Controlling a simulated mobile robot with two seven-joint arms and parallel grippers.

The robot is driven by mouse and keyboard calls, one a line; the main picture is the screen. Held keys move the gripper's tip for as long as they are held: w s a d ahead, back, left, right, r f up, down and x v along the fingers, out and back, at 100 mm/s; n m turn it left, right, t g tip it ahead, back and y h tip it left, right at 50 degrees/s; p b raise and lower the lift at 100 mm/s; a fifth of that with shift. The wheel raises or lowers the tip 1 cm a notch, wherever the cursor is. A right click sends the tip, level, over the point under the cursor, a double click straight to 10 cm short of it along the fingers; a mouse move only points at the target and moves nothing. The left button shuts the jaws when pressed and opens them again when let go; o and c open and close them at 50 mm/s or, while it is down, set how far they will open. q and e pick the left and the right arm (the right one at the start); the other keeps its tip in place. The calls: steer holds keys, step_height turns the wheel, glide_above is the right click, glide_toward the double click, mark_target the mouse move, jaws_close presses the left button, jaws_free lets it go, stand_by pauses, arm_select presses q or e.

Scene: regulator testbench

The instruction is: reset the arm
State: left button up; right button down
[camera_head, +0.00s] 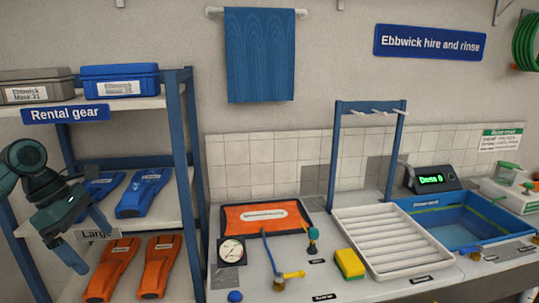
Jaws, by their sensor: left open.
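My left gripper (96,249) is at the left edge area, in front of the rental shelf (186,150). Its two fingers are spread apart and point down and to the right, with nothing seen between them. It partly covers the "Large" label and the shelf edge near the fins. My left arm comes in from the left edge. My right gripper does not show.
Blue fins (144,193) and orange fins (157,266) lie on the shelves under mask boxes (120,78). The bench to the right holds an orange tray (236,215), a gauge (232,250), a yellow sponge (349,263), a white rack (392,240) and a blue basin (466,246).

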arm_select(q)
steer(key=s+d+f+m+t, duration=0.1)
steer(key=d+f+m, duration=0.6)
steer(key=f, duration=0.6)
steer(key=s+d+f+m+t, duration=0.15)
steer(key=d+f+m, duration=0.35)
steer(key=d+f, duration=0.65)
steer(key=s+d+f+m+t, duration=0.3)
steer(key=s+d+f+m, duration=0.15)
steer(key=s+f, duration=0.2)
steer(key=s+d+f+m+t+y, duration=0.1)
steer(key=s+m+t, duration=0.2)
steer(key=s+m, duration=0.4)
steer(key=s, duration=0.3)
steer(key=shift+f, duration=0.25)
steer(key=shift+s+t, duration=0.1)
steer(key=shift+t, duration=0.15)
